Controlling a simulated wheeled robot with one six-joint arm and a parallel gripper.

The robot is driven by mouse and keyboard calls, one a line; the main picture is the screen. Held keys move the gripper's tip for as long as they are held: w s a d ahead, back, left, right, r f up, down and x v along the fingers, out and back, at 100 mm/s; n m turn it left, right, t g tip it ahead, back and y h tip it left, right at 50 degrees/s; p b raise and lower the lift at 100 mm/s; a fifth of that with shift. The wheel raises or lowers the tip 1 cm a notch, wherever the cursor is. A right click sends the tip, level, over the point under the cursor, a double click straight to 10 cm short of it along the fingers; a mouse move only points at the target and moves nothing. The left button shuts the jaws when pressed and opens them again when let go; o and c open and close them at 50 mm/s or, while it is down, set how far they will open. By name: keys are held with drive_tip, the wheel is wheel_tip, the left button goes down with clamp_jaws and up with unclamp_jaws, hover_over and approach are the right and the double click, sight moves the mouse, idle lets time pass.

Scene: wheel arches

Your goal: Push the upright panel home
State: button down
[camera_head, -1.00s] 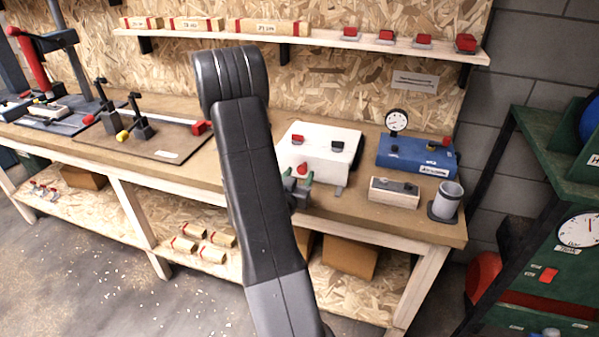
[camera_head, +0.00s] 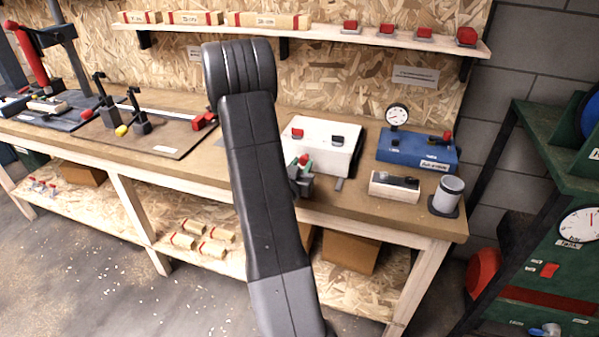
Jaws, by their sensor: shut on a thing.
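The white box (camera_head: 325,147) stands on the workbench right of my arm, with a red button and a black button on its top. I cannot make out a separate upright panel; the box's front left part is hidden behind my gripper.
A dark board with clamps (camera_head: 165,135) lies left. A shelf (camera_head: 375,42) runs above. A green rack (camera_head: 560,150) is at right.

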sight(303, 162)
drive_tip(key=b+x, duration=0.1)
drive_tip(key=x, duration=0.2)
drive_tip(key=shift+d+f+b, duration=0.1)
drive_tip(key=shift+b, duration=0.25)
drive_tip(key=shift+w, duration=0.15)
drive_tip(key=c, duration=1.1)
unclamp_jaws()
drive_tip(key=shift+w, duration=0.15)
drive_tip(key=b+v, duration=0.2)
drive_tip(key=v, duration=1.2)
drive_tip(key=shift+w+d, duration=0.1)
drive_tip(key=shift+w, duration=0.05)
